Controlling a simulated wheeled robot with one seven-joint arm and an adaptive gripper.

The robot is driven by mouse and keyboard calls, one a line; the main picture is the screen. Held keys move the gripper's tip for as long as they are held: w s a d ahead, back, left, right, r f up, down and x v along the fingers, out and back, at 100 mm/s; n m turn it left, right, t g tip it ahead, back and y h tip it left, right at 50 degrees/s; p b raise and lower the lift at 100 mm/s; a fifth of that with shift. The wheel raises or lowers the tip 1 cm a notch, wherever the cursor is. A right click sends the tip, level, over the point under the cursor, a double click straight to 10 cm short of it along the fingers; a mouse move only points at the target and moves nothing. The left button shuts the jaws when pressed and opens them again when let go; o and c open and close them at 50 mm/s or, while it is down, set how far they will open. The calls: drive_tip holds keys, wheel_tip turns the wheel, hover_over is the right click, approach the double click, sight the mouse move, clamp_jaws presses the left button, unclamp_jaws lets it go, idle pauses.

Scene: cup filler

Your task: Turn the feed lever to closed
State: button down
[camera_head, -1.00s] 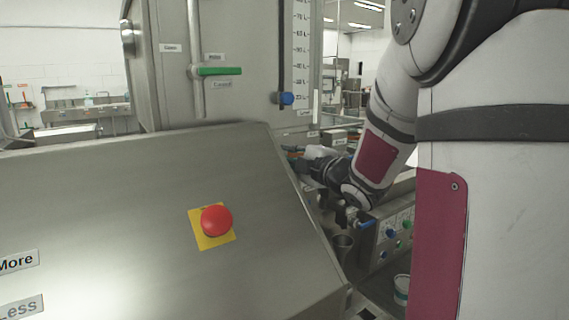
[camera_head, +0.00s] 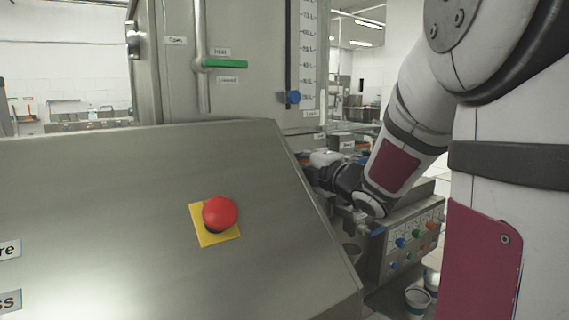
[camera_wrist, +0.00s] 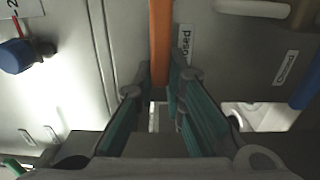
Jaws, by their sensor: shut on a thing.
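An orange lever (camera_wrist: 160,40) runs down from the top of the wrist view to between the tips of my gripper (camera_wrist: 166,82). The teal-padded fingers are shut on its lower end. A label reading "...osed" (camera_wrist: 185,43) is right beside the lever, and a "Closed" label (camera_wrist: 286,68) is farther right. In the head view, my wrist reaches behind the sloped steel panel; the fingertips and the orange lever are hidden there. I cannot read which label names this lever.
The sloped panel (camera_head: 120,180) with a red stop button (camera_head: 220,214) fills the near left. A green handle (camera_head: 225,64) and a blue knob (camera_head: 289,97) are on the tank. A control box (camera_head: 405,240) and a cup (camera_head: 417,299) are below my arm.

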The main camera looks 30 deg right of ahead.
drive_tip(key=c, duration=1.6)
unclamp_jaws()
drive_tip(key=shift+s, duration=0.1)
drive_tip(key=s, duration=1.1)
drive_tip(key=shift+s, duration=0.4)
